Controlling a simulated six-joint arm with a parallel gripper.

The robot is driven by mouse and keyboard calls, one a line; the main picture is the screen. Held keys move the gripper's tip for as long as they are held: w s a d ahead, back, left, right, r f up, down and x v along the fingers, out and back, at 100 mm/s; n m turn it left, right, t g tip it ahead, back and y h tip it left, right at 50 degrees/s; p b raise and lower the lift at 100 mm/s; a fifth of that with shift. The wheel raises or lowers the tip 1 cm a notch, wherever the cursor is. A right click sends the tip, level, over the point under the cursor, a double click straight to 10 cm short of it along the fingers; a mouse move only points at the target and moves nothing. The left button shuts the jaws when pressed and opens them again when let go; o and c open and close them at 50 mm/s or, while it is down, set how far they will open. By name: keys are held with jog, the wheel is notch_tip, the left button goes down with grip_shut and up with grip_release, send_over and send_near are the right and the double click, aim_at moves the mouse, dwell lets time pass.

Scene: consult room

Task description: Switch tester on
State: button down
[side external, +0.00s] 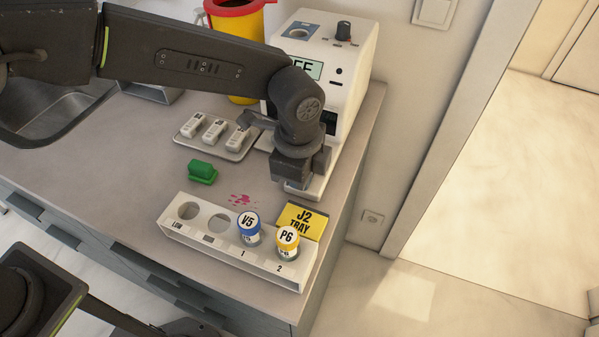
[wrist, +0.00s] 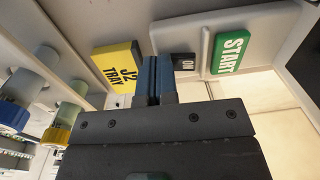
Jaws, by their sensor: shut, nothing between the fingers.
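The white tester (side external: 352,72) stands at the back right of the counter in the side external view. Its display (side external: 312,68) is partly hidden by my arm, and letters like "FF" show. In the wrist view the tester's green START button (wrist: 232,51) is at the right, and a small dark part marked "ON" (wrist: 183,61) sits beside it. My gripper (wrist: 158,70) is shut and empty, its fingertips just left of the ON part; I cannot tell whether they touch. In the side external view my gripper (side external: 300,172) is in front of the tester, its fingertips hidden.
A white rack (side external: 228,250) holds a blue-capped V5 jar (side external: 248,222) and a yellow-capped P6 jar (side external: 287,238). A yellow J2 TRAY block (side external: 303,219), a green piece (side external: 202,171) and a tray of white cassettes (side external: 214,130) are nearby. A sink is at the left.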

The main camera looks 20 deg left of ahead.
jog(key=shift+r, duration=0.1)
jog(key=shift+r, duration=0.7)
jog(key=shift+r, duration=0.25)
notch_tip(320, 180, up, 13)
jog(key=s, duration=0.2)
jog(key=shift+s+r, duration=0.15)
jog(key=shift+s, duration=0.2)
